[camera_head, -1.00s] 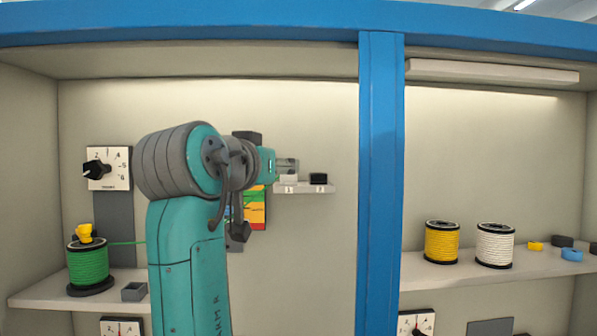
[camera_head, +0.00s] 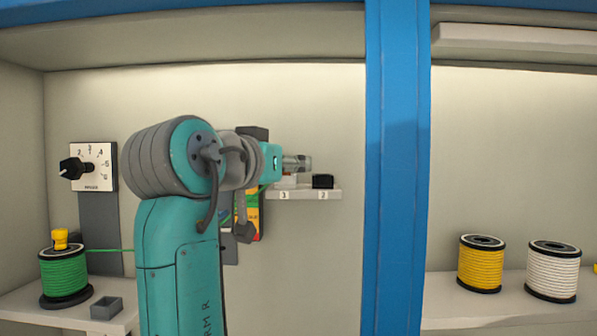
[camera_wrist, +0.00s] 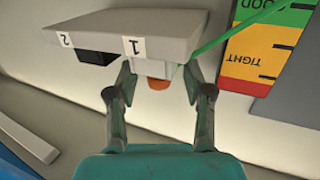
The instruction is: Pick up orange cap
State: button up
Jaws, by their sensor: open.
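The orange cap (camera_wrist: 158,84) shows in the wrist view as a small rounded orange piece. It sits at a pale block (camera_wrist: 166,71) beside the shelf edge marked 1. My gripper (camera_wrist: 157,75) is open, with one finger on either side of the block and cap. I cannot tell whether either finger touches them. In the head view my gripper (camera_head: 297,163) is at the small shelf (camera_head: 305,194), above label 1. The cap is not visible there.
A black piece (camera_head: 323,181) stands by label 2, close to my gripper. A green cable runs past the shelf near a coloured tension gauge (camera_wrist: 265,50). A blue post (camera_head: 398,170) rises to the right. Yellow (camera_head: 481,265) and white (camera_head: 552,272) spools stand beyond it.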

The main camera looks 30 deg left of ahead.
jog(key=c, duration=0.9)
jog(key=shift+c, duration=0.2)
jog(key=shift+d+r, duration=0.1)
jog(key=shift+r, duration=0.05)
